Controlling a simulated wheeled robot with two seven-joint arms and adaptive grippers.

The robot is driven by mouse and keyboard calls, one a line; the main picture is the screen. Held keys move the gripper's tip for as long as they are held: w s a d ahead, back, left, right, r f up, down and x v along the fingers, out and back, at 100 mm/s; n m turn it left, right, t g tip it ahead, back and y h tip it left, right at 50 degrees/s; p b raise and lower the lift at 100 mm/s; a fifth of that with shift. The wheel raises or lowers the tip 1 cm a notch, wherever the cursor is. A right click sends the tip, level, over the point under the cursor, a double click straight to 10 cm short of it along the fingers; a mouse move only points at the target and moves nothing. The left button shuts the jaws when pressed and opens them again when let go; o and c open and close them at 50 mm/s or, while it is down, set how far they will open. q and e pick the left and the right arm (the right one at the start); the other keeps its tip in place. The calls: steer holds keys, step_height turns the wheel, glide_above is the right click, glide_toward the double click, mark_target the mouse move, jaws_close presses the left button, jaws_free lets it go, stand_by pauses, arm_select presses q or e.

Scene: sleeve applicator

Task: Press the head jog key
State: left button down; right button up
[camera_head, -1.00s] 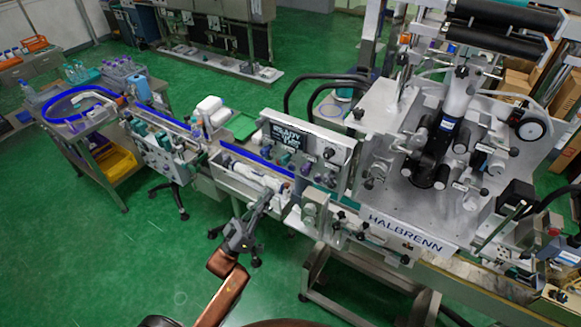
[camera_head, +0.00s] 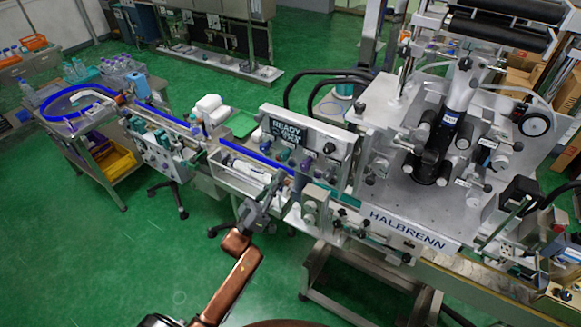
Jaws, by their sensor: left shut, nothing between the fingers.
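The sleeve machine's upright control panel (camera_head: 338,152) stands at mid-picture with a dark display (camera_head: 289,134) reading READY. Small coloured keys or knobs sit in a row under the display. They are too small to tell which one is the head jog key. My left gripper (camera_head: 275,184) is shut and empty, reaching up from the bottom of the picture. In the picture it lies just below the panel's left part, in front of the conveyor, and seems apart from the panel. My right gripper is not in view.
A conveyor with a blue rail (camera_head: 258,160) runs left to a feed table. The large white HALBRENN applicator head (camera_head: 410,226) stands to the right. White containers (camera_head: 209,108) stand behind the conveyor. Green floor is clear at the lower left.

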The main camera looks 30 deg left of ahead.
arm_select(q)
steer(key=shift+w, duration=0.75)
steer(key=shift+w, duration=0.15)
stand_by(0.8)
steer(key=shift+w+d, duration=0.1)
steer(key=shift+w, duration=0.2)
steer(key=shift+w, duration=0.4)
stand_by(0.8)
steer(key=shift+s, duration=0.85)
